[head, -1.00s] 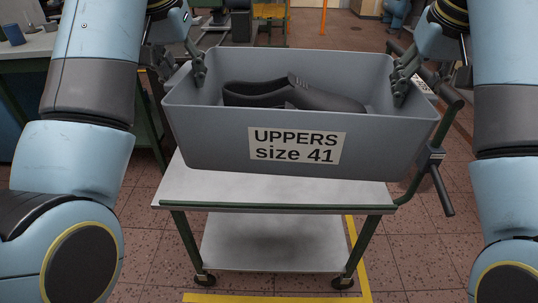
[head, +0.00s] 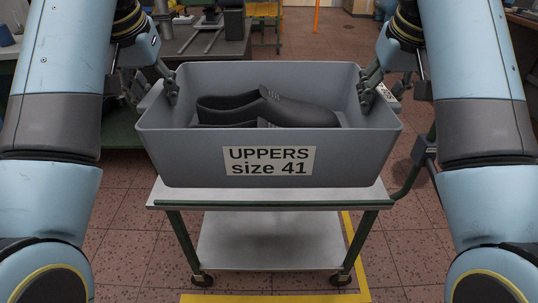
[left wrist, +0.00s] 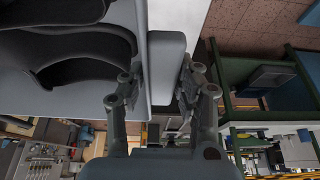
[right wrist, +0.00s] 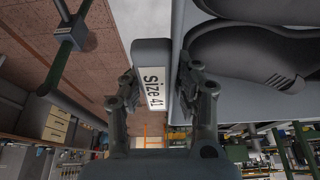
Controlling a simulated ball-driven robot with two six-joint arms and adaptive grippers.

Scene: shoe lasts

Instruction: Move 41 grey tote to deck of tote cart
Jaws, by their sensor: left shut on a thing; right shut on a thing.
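The grey tote (head: 170,158), labelled "UPPERS size 41", is over the top deck of the tote cart (head: 172,196) in the head view. Black shoe uppers (head: 290,112) lie inside it. I cannot tell whether its base touches the deck. My left gripper (head: 172,92) is shut on the tote's left end; the left wrist view shows its fingers (left wrist: 155,95) on both sides of the rim. My right gripper (head: 366,97) is shut on the right end; the right wrist view shows its fingers (right wrist: 155,90) around the rim by a "size 41" label.
The cart's lower shelf (head: 270,240) is bare. Its dark handle (head: 425,150) stands at the right. A workbench (head: 205,45) is behind at the left. Yellow floor tape (head: 350,255) runs beside the cart. Tiled floor is open at the right.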

